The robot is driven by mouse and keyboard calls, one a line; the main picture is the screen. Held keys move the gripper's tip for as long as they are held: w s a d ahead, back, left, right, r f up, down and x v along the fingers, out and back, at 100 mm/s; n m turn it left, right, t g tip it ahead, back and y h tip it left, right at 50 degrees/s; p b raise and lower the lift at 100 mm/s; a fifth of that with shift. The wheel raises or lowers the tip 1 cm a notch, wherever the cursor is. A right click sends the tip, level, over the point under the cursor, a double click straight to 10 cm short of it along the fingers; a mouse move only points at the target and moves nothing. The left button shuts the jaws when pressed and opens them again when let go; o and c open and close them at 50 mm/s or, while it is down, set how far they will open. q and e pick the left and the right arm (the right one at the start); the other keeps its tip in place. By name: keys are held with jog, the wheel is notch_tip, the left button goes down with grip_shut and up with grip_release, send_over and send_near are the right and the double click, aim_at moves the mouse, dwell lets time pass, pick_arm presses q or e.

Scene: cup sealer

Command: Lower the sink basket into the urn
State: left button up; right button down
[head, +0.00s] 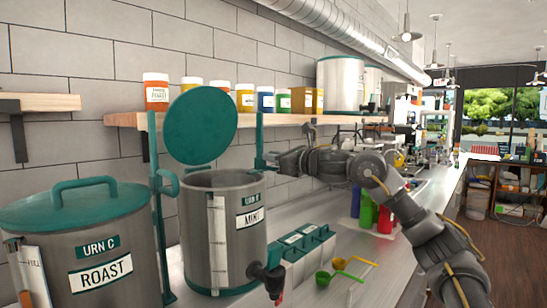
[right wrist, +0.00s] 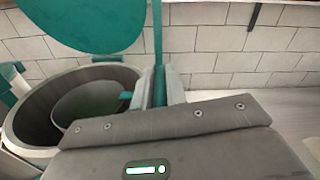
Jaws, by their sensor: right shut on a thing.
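In the right wrist view, a grey bowl-like sink basket (right wrist: 85,108) is inside the urn mouth, with a teal tab reaching toward my fingers. In the head view the urn wall hides the basket. My right gripper (head: 272,159) is above the urn's back right rim, shut on a teal upright piece, seemingly the basket's handle. My left gripper is out of view.
A lidded urn labelled "ROAST" (head: 100,255) stands at left. A wall shelf (head: 125,120) with several jars runs behind. Grey boxes (head: 303,255), green and yellow scoops (head: 340,264) and coloured bottles (head: 367,212) lie right of the urn. A tap (head: 268,278) juts from its front.

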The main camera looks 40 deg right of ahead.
jog(key=c, duration=1.5)
grip_release()
jog(key=shift+f, duration=0.35)
jog(key=shift+o, duration=0.2)
jog(key=shift+d+r, duration=0.1)
jog(key=s+d+b, duration=0.1)
jog(key=s+b, duration=0.2)
jog(key=s, duration=0.7)
jog(key=shift+s+d+b, duration=0.4)
jog(key=shift+r, duration=0.1)
